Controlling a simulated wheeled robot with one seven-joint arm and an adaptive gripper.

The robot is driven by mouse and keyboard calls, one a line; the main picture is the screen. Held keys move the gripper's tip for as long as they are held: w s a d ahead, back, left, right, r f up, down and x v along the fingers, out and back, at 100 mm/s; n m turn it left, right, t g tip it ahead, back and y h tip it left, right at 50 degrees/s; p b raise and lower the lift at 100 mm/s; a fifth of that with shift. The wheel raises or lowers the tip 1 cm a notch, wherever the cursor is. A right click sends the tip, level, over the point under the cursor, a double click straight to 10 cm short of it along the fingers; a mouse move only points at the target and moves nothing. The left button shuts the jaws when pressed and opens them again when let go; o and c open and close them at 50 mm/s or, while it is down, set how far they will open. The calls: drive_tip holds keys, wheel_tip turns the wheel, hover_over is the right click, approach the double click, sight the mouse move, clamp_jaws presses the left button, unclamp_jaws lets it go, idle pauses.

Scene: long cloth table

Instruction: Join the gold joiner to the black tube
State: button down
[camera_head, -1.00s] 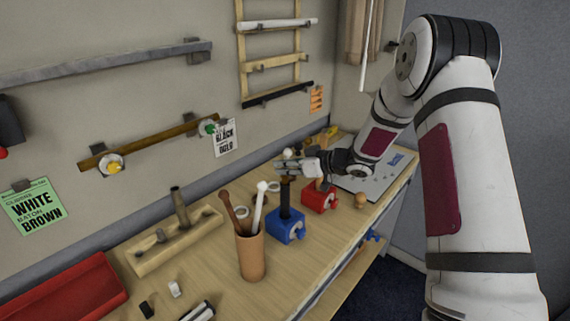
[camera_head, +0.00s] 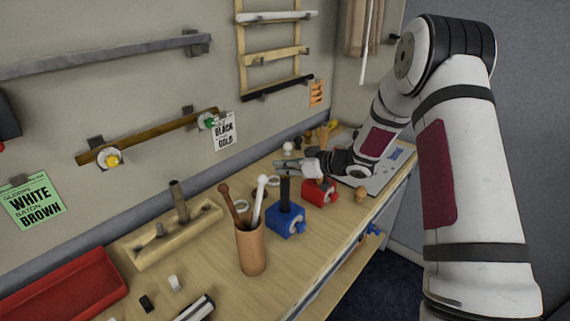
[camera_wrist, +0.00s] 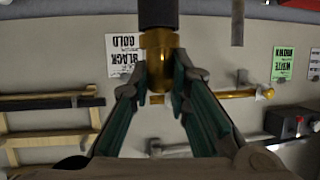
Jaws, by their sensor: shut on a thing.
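The black tube (camera_head: 285,192) stands upright in a blue clamp (camera_head: 286,224) on the table. Its end also shows at the top of the wrist view (camera_wrist: 158,13), where the picture is upside down. The gold joiner (camera_wrist: 158,52) is in line with the tube's end and appears to touch it. I cannot tell how far the two are engaged. My gripper (camera_head: 282,168) is at the tube's upper end, and its fingertips (camera_wrist: 160,78) are shut on the joiner, one on each side. In the head view my fingers mostly hide the joiner.
A red clamp (camera_head: 319,194) stands just beyond the blue one. A brown cup (camera_head: 251,250) holding several rods stands close on the left. A wooden holder (camera_head: 140,258) and a red tray (camera_head: 70,290) lie further left.

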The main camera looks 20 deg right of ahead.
drive_tip(key=shift+f, duration=0.15)
drive_tip(key=c, duration=1.4)
unclamp_jaws()
drive_tip(key=shift+c, duration=0.2)
drive_tip(key=v, duration=1.2)
